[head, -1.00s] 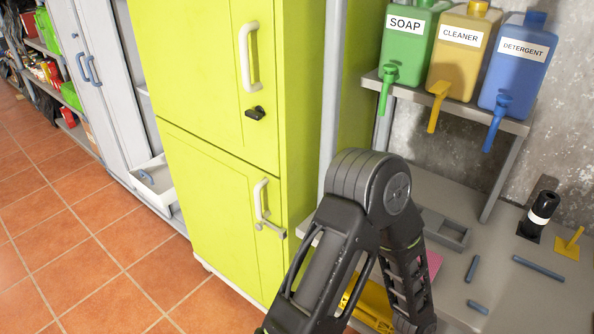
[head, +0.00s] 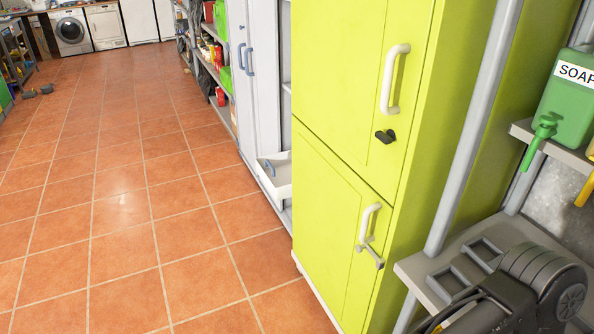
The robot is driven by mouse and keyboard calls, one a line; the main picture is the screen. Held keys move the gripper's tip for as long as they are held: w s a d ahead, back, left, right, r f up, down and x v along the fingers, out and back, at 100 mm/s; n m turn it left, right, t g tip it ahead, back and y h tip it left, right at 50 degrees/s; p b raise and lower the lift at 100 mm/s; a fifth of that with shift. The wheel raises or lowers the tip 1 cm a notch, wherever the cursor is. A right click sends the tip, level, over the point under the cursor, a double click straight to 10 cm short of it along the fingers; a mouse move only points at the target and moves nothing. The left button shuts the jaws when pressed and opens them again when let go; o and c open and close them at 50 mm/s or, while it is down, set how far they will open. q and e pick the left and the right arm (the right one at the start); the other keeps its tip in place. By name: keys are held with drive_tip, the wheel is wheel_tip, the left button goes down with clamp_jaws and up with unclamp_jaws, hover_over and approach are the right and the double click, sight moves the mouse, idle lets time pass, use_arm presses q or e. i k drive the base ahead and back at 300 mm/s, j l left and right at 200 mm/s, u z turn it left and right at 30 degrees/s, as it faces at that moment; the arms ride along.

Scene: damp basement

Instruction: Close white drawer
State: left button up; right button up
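The white drawer (head: 275,186) juts out low from the grey-white cabinet (head: 257,80), just left of the green cabinet. Part of one of my arms shows at the lower right corner, far from the drawer.
A tall yellow-green cabinet (head: 345,210) with shut doors and white handles stands between my arm and the drawer. A grey bench (head: 425,265) and a green soap container (head: 568,100) are at right. Washing machines (head: 72,32) stand far back.

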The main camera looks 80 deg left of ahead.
sight(290, 168)
drive_tip(key=i+u, duration=0.15)
drive_tip(key=i, duration=0.15)
drive_tip(key=u, duration=2.85)
